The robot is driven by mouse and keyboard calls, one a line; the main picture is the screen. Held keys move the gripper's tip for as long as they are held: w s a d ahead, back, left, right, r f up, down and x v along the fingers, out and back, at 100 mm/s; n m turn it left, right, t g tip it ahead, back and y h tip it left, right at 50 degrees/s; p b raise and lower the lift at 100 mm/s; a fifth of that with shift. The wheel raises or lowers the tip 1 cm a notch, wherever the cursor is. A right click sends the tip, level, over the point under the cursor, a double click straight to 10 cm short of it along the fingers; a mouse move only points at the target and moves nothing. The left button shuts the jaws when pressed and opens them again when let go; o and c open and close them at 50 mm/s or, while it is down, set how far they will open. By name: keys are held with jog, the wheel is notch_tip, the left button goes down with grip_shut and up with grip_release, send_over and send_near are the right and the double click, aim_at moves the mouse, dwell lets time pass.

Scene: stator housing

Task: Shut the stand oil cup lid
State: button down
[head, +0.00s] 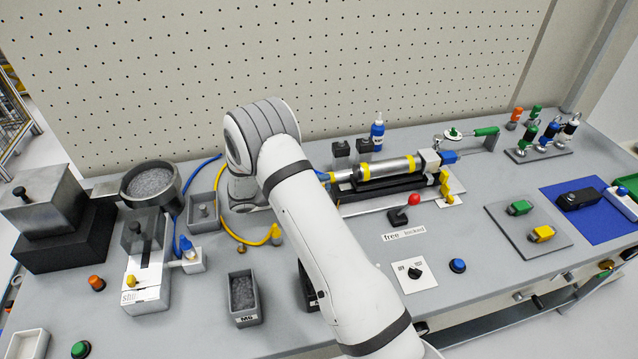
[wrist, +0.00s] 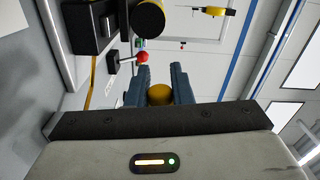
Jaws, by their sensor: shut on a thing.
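My gripper (wrist: 160,76) shows in the wrist view with its two dark blue-grey fingers closed in on a rounded yellow piece (wrist: 160,95) that sits between them. Whether this piece is the oil cup lid or its knob I cannot tell. No hinge or cup shows clearly. In the head view my gripper is hidden behind my own arm, and I cannot make out the oil cup there. The stand with the long metal cylinder (head: 386,168) and its yellow bands lies right of my arm; a dark cylinder with a yellow band (wrist: 149,18) shows at the top of the wrist view.
A red-knobbed lever (head: 413,199) stands before the cylinder; its red knob also shows in the wrist view (wrist: 142,57). A yellow hose (head: 232,234) curves left of my arm. A blue bottle (head: 377,131) stands behind.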

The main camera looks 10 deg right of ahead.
jog(key=shift+s+m, duration=0.1)
jog(key=shift+m, duration=0.2)
jog(key=m, duration=0.2)
jog(key=s+m+b, duration=0.1)
jog(key=m, duration=0.1)
jog(key=s+r+m, duration=0.1)
jog(key=m, duration=0.2)
jog(key=shift+s+b, duration=0.25)
jog(key=shift+b, duration=0.05)
jog(key=m, duration=0.1)
jog(key=s+m+b, duration=0.1)
jog(key=m, duration=0.1)
jog(key=m+b, duration=0.1)
jog(key=shift+s+d+f+m, duration=0.1)
jog(key=shift+s+m, duration=0.2)
jog(key=shift+s, duration=0.05)
jog(key=m+b, duration=0.1)
jog(key=m, duration=0.1)
jog(key=s+m+b, duration=0.1)
jog(key=f+m+b, duration=0.1)
jog(key=m, duration=0.1)
jog(key=shift+s+m, duration=0.3)
jog(key=shift+s, duration=0.1)
jog(key=shift+b, duration=0.3)
jog(key=c, duration=1.3)
grip_release()
jog(key=shift+r, duration=0.1)
